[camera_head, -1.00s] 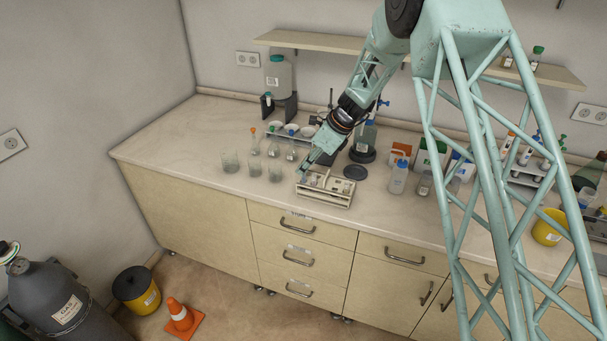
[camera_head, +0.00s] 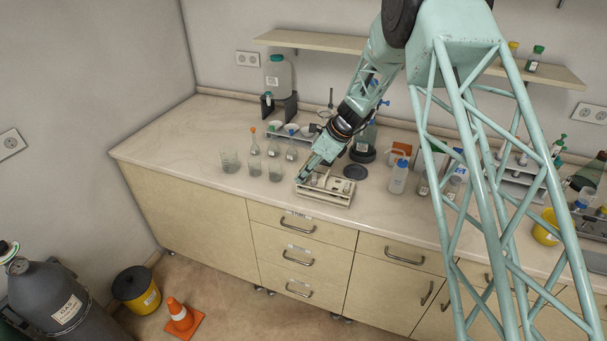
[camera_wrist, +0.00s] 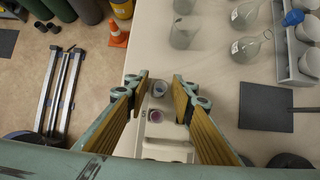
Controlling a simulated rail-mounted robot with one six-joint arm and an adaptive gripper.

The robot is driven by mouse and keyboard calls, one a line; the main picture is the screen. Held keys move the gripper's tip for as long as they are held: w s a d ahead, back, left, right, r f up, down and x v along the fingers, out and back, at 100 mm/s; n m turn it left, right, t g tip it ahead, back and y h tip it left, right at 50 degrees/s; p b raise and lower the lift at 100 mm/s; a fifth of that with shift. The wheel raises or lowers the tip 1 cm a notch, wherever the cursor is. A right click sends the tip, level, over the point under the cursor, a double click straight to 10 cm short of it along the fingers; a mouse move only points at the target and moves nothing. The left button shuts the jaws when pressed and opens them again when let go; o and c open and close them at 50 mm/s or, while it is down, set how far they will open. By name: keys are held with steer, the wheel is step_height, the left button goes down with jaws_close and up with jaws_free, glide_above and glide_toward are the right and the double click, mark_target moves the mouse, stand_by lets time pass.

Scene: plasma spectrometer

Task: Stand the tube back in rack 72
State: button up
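The rack (camera_head: 325,197), a low pale tray-like holder, stands near the front edge of the bench, with several small pale vessels in it. I cannot read a number on it. My gripper (camera_head: 301,180) points down at the rack's left end. In the wrist view my gripper (camera_wrist: 160,80) has its yellow-padded fingers apart. A grey round tube top (camera_wrist: 159,88) shows between the fingertips, with a gap to each side. A second round top with a purple inside (camera_wrist: 155,116) lies just below it, over the pale rack (camera_wrist: 165,150). Which is the task's tube I cannot tell.
Glass beakers (camera_head: 230,162) and flasks stand left of the rack. Bare bench lies at the far left. The front bench edge is close to the rack.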

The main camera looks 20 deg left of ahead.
steer(key=shift+r, duration=0.2)
steer(key=v, duration=1.1)
steer(key=shift+d+r, duration=0.25)
steer(key=shift+r, duration=0.1)
stand_by(0.9)
